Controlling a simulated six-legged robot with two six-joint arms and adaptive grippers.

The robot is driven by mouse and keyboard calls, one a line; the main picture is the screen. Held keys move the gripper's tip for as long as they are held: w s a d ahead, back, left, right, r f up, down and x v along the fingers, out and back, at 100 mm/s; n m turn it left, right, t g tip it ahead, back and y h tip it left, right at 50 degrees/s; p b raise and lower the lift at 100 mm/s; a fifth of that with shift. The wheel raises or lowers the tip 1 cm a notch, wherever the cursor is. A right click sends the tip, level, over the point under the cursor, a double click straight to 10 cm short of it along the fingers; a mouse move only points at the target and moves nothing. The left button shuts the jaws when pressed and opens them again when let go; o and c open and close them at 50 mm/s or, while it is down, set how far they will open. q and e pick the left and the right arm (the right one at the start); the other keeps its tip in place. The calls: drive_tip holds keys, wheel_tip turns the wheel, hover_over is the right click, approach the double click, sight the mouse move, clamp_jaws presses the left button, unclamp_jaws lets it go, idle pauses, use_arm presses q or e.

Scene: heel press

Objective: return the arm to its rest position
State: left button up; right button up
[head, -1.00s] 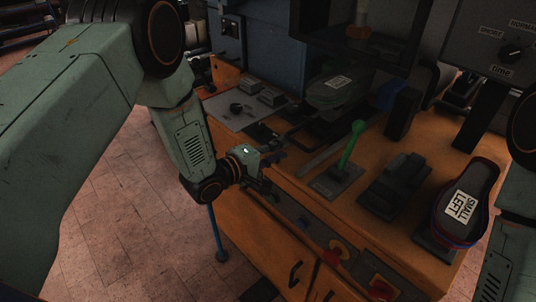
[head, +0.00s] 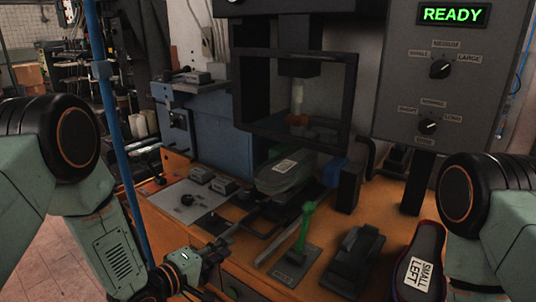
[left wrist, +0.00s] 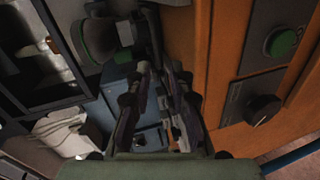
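My left arm comes in from the left in the head view. Its gripper (head: 222,250) is over the front left part of the orange workbench (head: 238,270), left of the green lever (head: 305,225). In the left wrist view, the two dark fingers of the left gripper (left wrist: 162,92) stand apart with nothing seen between them. My right arm shows only as a link at the right edge of the head view; its gripper is out of view.
A labelled shoe piece (head: 287,172) lies below the press frame (head: 345,105). A SMALL LEFT shoe piece (head: 420,266) stands at the right front, beside a black stand (head: 352,258). The control panel (head: 455,90) reads READY. Bare floor (head: 40,245) shows at the left.

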use_arm(q)
drive_tip(key=s+a+f+m+g+y+b, duration=0.1)
drive_tip(key=s+a+f+m+g+y, duration=0.2)
drive_tip(key=s+f, duration=0.35)
drive_tip(key=s+a+f+m+g+y, duration=0.2)
drive_tip(key=s+f+m+y, duration=0.15)
drive_tip(key=s+f, duration=0.3)
drive_tip(key=s+a+f+m+g+y+b, duration=0.1)
drive_tip(key=s+f+g, duration=0.3)
drive_tip(key=s, duration=0.8)
drive_tip(key=s+a+f+m+g+y+b, duration=0.1)
drive_tip(key=s+a+f+m+g+b, duration=0.1)
drive_tip(key=s, duration=1.1)
wheel_tip(320, 180, down, 3)
drive_tip(key=shift+s+a+f+g+b, duration=0.25)
drive_tip(key=shift+a+g+b, duration=0.25)
drive_tip(key=shift+g, duration=0.5)
use_arm(e)
wheel_tip(320, 180, down, 5)
drive_tip(key=shift+r, duration=0.1)
use_arm(q)
drive_tip(key=shift+r, duration=0.1)
use_arm(e)
drive_tip(key=shift+c, duration=0.2)
